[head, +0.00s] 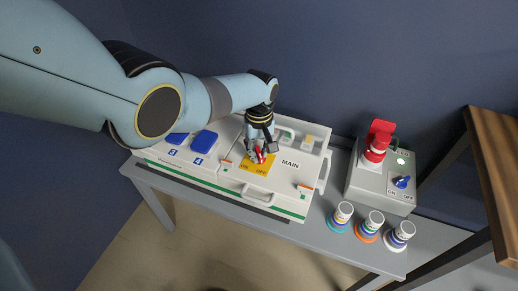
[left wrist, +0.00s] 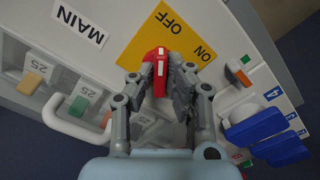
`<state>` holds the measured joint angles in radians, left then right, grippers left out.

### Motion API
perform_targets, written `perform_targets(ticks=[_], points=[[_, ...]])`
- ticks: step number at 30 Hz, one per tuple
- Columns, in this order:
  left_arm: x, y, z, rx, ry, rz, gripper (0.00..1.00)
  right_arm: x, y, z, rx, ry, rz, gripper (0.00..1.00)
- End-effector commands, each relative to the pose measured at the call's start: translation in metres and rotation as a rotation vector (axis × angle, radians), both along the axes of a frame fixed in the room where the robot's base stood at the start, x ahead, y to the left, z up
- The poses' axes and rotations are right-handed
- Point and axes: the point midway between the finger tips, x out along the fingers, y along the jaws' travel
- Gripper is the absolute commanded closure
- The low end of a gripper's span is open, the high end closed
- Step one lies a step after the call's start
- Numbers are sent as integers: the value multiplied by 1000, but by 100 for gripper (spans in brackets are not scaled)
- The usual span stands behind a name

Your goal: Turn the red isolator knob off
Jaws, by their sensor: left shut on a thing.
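The red isolator knob (head: 259,157) sits on the yellow plate (head: 247,160) marked ON and OFF, on top of the white socket box (head: 225,184). My left gripper (head: 263,151) reaches down from above and is shut on the knob. In the left wrist view the fingers (left wrist: 158,78) flank the red knob (left wrist: 159,58), hiding part of its sides. The white-striped end of the knob lies nearer the word OFF than the word ON on the yellow plate (left wrist: 145,40). My right gripper is not in view.
Blue socket covers (head: 204,141) are left of the plate. Several banded connectors (head: 369,226) stand on the grey bench (head: 318,238). A wooden shelf (head: 496,165) is far right.

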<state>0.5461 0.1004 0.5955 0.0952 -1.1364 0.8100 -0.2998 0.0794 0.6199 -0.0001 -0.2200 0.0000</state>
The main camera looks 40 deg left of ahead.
Motion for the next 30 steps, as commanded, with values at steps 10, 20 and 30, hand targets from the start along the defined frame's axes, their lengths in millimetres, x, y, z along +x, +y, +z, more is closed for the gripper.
perform_targets(ticks=[10, 20, 30], points=[[0, 0, 0, 1, -1, 120, 100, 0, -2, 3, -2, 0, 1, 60], [0, 0, 0, 0, -1, 137, 100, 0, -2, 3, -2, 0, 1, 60], [0, 0, 0, -1, -1, 136, 66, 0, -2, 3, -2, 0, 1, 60]])
